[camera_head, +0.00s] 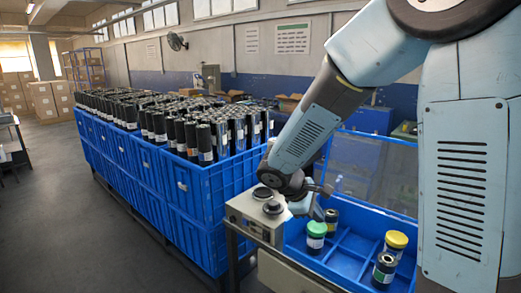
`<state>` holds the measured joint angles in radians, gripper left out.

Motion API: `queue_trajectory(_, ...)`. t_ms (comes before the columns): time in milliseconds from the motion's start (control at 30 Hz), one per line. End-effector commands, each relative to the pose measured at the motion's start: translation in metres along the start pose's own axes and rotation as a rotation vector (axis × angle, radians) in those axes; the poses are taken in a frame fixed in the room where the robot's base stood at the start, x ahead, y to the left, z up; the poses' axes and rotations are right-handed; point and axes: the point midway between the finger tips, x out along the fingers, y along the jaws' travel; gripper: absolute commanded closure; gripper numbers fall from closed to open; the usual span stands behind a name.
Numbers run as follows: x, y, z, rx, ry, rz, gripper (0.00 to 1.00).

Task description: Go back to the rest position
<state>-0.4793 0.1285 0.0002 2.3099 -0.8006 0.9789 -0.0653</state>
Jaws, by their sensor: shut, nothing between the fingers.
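My arm reaches in from the right and bends down over the equipment. My gripper (316,211) is small in view, at the end of the wrist, above the left back part of a blue compartment tray (345,262). It is shut and holds nothing. Below it in the tray stands a roll with a green cap (316,237). A dark roll (331,222) stands just right of the gripper. A gap between gripper and rolls is hard to judge.
A grey device with round black tops (258,213) stands left of the tray. A yellow-capped roll (396,243) and a dark roll (384,270) stand at the tray's right. A clear panel (370,170) rises behind. Blue crates (205,205) full of rolls stand left; the left floor is open.

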Motion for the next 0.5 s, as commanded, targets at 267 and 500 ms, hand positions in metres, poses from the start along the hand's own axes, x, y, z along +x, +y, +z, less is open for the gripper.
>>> queue_trajectory(267, -0.026, 0.001, 0.070, 0.301, 0.096, -0.115, 1.00)
queue_trajectory(500, -0.050, -0.008, 0.121, 0.547, 0.192, -0.204, 1.00)
